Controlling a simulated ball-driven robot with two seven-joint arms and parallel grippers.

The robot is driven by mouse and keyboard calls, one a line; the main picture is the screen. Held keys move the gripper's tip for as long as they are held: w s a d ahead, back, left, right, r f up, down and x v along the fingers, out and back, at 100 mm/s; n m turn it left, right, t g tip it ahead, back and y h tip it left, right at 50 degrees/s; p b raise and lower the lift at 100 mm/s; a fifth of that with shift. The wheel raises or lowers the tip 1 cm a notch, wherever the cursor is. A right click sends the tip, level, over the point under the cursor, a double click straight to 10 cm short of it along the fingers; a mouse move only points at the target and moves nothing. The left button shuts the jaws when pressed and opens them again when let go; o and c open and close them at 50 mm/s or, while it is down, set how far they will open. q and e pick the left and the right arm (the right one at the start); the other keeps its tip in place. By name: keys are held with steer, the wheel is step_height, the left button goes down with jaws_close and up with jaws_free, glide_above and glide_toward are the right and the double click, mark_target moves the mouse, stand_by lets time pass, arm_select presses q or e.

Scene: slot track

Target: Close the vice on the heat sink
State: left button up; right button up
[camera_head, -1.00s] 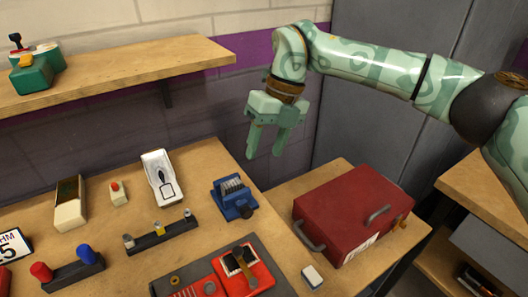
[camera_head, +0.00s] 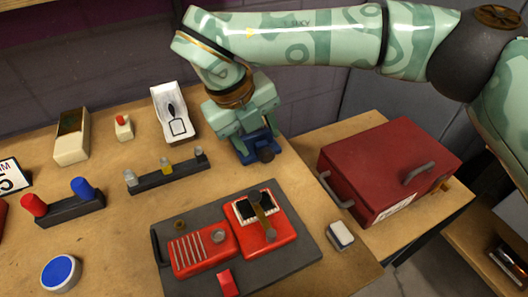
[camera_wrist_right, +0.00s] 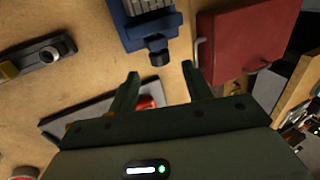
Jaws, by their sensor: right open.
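The blue vice (camera_head: 249,148) stands on the wooden bench, partly hidden behind my right gripper in the head view. It also shows at the top of the right wrist view (camera_wrist_right: 143,33). Its dark knob (camera_head: 266,155) faces the front, and in the right wrist view the knob (camera_wrist_right: 158,56) lies just beyond my fingertips. The grey finned heat sink (camera_wrist_right: 150,5) sits in the vice, cut off by the frame's top edge. My right gripper (camera_head: 244,122) is over the vice in the head view, its fingers (camera_wrist_right: 161,80) spread and empty. Contact cannot be told. My left gripper is out of view.
A red toolbox (camera_head: 385,170) stands right of the vice. In front lies a dark tray (camera_head: 302,252) with red devices.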

mark_target(265, 151)
steer(key=b+x, duration=0.1)
steer(key=x, duration=0.4)
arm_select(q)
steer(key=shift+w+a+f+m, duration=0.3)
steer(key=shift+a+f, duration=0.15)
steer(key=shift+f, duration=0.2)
arm_select(e)
steer(key=c, duration=1)
steer(key=shift+o, duration=0.2)
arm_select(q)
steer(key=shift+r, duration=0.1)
